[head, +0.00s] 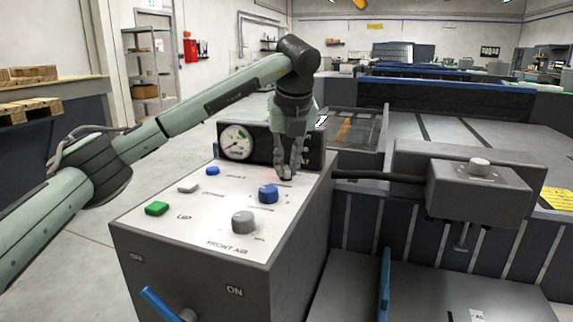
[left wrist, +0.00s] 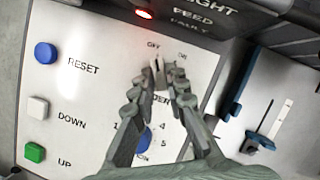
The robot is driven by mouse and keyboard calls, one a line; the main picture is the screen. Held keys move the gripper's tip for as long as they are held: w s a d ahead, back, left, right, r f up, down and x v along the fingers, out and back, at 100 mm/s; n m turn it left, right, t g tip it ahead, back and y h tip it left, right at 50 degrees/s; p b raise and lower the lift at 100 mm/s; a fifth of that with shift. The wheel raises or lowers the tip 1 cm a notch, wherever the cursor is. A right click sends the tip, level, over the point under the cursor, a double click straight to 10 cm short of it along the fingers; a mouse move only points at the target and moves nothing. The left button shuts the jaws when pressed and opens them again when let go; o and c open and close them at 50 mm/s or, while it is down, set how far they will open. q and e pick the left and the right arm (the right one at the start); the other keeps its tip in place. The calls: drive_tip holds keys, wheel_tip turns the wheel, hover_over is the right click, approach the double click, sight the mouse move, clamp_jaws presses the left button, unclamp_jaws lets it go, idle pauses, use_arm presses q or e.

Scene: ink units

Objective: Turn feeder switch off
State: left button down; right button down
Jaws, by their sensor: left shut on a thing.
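My left gripper (head: 288,172) points down onto the far right part of the white control panel (head: 185,232). In the left wrist view its fingertips (left wrist: 160,74) are closed around the small feeder switch (left wrist: 158,66), just below the printed OFF and ON labels. Only the tip of the switch shows between the fingers, and it seems to point nearer OFF; its exact angle is hard to tell. In the head view the fingers hide the switch. My right gripper is in neither view.
A blue knob (head: 268,193) and a grey knob (head: 243,222) stand close to the gripper. Blue (head: 212,171), white (head: 188,187) and green (head: 157,208) buttons line the panel's left. A pressure gauge (head: 236,142) stands behind. A red lamp (left wrist: 144,14) glows above the switch.

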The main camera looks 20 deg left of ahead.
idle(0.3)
use_arm(q)
drive_tip(key=c, duration=1.5)
unclamp_jaws()
drive_tip(key=shift+c, duration=0.2)
drive_tip(key=v, duration=1.2)
